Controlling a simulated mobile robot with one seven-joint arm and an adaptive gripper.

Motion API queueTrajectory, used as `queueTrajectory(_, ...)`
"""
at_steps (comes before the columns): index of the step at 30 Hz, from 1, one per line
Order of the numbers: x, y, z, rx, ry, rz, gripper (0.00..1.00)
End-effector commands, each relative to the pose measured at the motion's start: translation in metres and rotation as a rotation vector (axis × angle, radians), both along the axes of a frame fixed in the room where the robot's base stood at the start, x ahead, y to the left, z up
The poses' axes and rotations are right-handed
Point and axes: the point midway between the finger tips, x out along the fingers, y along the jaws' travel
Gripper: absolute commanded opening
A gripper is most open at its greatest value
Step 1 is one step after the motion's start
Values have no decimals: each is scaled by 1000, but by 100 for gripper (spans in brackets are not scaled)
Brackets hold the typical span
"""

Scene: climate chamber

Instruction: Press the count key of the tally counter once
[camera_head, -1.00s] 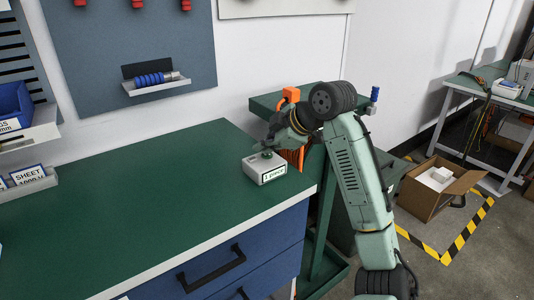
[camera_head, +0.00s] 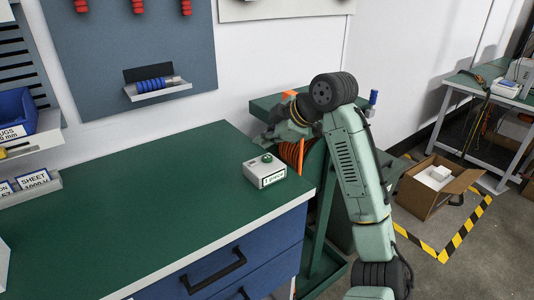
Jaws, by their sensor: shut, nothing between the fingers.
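The tally counter (camera_head: 264,173) is a small pale box with a label on its front. It sits near the right front corner of the green bench top (camera_head: 150,190). A round green key (camera_head: 267,158) shows on its top. My gripper (camera_head: 266,140) is shut and empty. It is above and behind the counter, and a gap shows between its tip and the key in the picture. My forearm and wrist come in from the right.
A green cart (camera_head: 272,101) with an orange coil (camera_head: 290,153) stands behind and right of the bench. An open cardboard box (camera_head: 430,190) lies on the floor at right inside yellow-black tape. The bench left of the counter is clear.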

Motion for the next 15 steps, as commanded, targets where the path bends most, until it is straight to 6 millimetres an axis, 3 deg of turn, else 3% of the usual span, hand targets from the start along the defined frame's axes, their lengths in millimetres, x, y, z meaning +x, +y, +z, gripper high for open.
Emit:
queueTrajectory(1, 0, 0, 11, 0, -1, 1, 0)
queueTrajectory(7, 0, 0, 30, 0, 0, 0, 0)
queueTrajectory(15, 0, 0, 32, 0, 1, 0, 0)
